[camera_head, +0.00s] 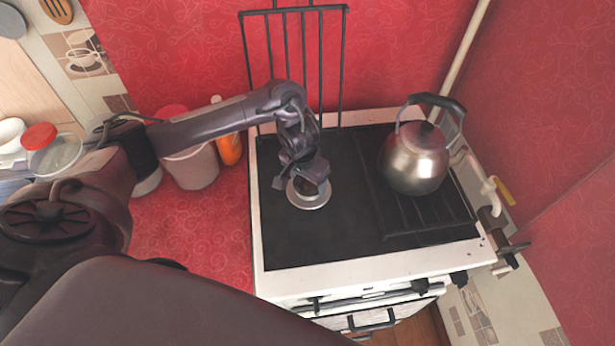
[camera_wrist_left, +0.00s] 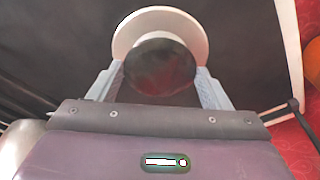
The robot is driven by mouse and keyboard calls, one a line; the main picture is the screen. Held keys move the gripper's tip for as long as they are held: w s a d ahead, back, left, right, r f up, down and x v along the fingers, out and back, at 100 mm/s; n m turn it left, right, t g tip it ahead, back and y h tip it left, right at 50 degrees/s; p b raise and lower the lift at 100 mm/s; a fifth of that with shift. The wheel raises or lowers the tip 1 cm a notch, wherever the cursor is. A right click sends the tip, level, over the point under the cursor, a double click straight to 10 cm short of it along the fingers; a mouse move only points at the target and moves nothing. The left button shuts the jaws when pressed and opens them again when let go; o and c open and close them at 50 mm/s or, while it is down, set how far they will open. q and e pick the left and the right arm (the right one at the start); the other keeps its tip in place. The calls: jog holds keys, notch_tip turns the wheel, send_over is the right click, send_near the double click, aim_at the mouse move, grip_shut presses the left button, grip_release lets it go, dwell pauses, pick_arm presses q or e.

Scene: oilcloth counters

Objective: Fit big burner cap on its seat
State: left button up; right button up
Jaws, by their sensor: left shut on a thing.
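My left gripper (camera_head: 304,180) reaches down over the left part of the black stove top. In the left wrist view its two pale fingers (camera_wrist_left: 160,70) are shut on the big burner cap (camera_wrist_left: 160,60), a dark round disc. Behind the cap lies a pale, round burner seat (camera_wrist_left: 160,16), partly hidden by it. In the head view the seat's silvery ring (camera_head: 310,203) shows below the gripper, and the cap is hard to make out there. I cannot tell whether cap and seat touch. My right gripper is not in view.
A steel kettle (camera_head: 415,162) stands on the grate (camera_head: 430,220) to the right. The white stove (camera_head: 360,277) has a raised rack (camera_head: 295,50) behind it. A pale canister (camera_head: 192,170), an orange bottle (camera_head: 229,148) and a red-lidded jar (camera_head: 52,150) stand left of the stove.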

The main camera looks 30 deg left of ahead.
pick_arm(q)
jog(key=shift+f, duration=0.35)
dwell(1.0)
jog(key=shift+f+p, duration=0.1)
jog(key=shift+p, duration=0.55)
dwell(0.6)
jog(key=o, duration=1.1)
jog(key=shift+o, duration=0.2)
jog(key=shift+r+p, duration=4.05)
jog(key=shift+p, duration=0.85)
jog(key=shift+f, duration=0.1)
